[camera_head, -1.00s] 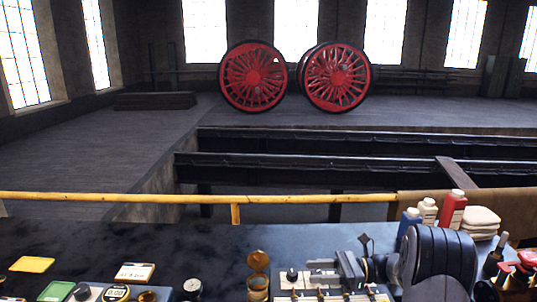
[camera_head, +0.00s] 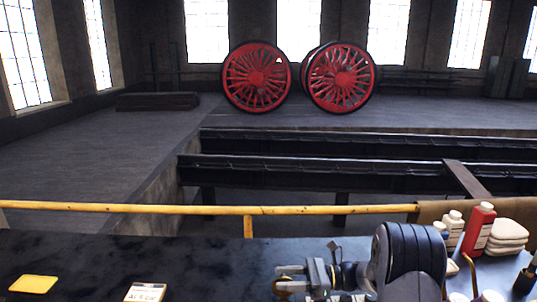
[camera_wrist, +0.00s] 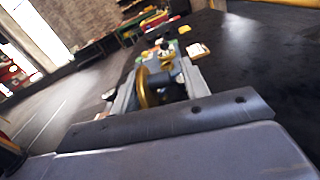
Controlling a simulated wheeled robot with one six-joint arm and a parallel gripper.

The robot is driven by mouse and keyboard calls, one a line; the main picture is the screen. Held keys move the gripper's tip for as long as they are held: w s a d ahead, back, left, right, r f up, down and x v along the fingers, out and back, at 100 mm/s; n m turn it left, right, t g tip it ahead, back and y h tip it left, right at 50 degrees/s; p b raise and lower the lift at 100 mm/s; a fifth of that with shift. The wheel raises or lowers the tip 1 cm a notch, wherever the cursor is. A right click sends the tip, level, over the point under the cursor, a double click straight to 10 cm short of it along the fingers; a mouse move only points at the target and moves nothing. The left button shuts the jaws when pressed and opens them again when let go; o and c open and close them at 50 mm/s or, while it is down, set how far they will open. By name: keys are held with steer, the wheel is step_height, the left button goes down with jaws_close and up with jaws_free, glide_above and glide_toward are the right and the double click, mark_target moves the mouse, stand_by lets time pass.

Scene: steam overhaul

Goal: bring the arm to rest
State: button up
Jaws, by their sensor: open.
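My gripper (camera_head: 288,278) is at the lower middle of the head view, over the dark workbench (camera_head: 190,262), with its fingers pointing left. It is open. A round brass piece (camera_head: 284,287) shows right by the fingers in the head view. In the wrist view my gripper (camera_wrist: 155,88) has its two grey fingers apart, with a brass ring-shaped piece (camera_wrist: 149,88) showing between them. I cannot tell whether the fingers touch it. My dark, ribbed arm stands folded at the lower right of the head view.
A yellow card (camera_head: 33,284) and a white label (camera_head: 145,291) lie on the bench. A red bottle (camera_head: 478,228), white bottles (camera_head: 453,228) and folded cloths (camera_head: 508,232) stand right of my arm. A yellow rail (camera_head: 180,209) runs along the far side. Red wheels (camera_head: 257,78) stand beyond the pit.

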steer(key=a+n+b, duration=0.1)
steer(key=s+a+n+b, duration=0.1)
steer(key=shift+s+a+r+n+b, duration=0.2)
steer(key=shift+a+n+b, duration=0.1)
steer(key=shift+b, duration=0.1)
stand_by(0.4)
